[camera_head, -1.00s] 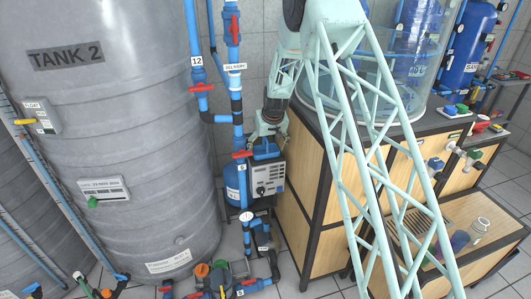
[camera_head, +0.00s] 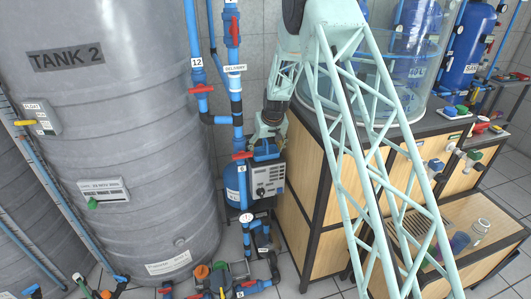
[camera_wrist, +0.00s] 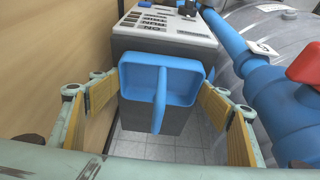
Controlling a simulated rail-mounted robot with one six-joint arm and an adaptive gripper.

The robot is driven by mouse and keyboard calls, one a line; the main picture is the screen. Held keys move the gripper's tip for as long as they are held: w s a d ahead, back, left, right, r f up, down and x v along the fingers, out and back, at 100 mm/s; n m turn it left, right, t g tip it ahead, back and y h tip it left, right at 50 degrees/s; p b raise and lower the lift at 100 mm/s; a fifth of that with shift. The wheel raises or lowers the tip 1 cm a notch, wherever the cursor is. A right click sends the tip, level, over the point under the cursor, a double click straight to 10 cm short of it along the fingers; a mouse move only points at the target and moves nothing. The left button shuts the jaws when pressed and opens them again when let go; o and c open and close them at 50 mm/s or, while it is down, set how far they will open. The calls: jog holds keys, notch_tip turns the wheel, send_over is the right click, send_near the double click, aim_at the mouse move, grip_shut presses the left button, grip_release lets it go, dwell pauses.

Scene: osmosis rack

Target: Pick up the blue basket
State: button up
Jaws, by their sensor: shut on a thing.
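The blue basket (camera_wrist: 185,88) is an open rectangular tray with a blue handle across its middle. It sits against the grey control box in the wrist view. In the head view the blue basket (camera_head: 267,151) shows small below my gripper (camera_head: 268,138), partly hidden by it. My gripper's two wooden-padded fingers stand at the basket's left and right sides in the wrist view, shut on it, with the gripper middle (camera_wrist: 162,84) over the basket.
The control box (camera_wrist: 165,28) with its knob is just behind the basket. Blue pipe (camera_wrist: 265,80) with a red valve handle (camera_wrist: 305,62) runs close on the right. A wooden cabinet wall (camera_wrist: 50,50) is close on the left. Tank 2 (camera_head: 120,130) stands left.

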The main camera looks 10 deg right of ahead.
jog(key=shift+r, duration=0.15)
notch_tip(320, 180, up, 28)
jog(key=p, duration=0.4)
jog(key=shift+p, duration=0.35)
jog(key=shift+f, duration=0.2)
dwell(0.6)
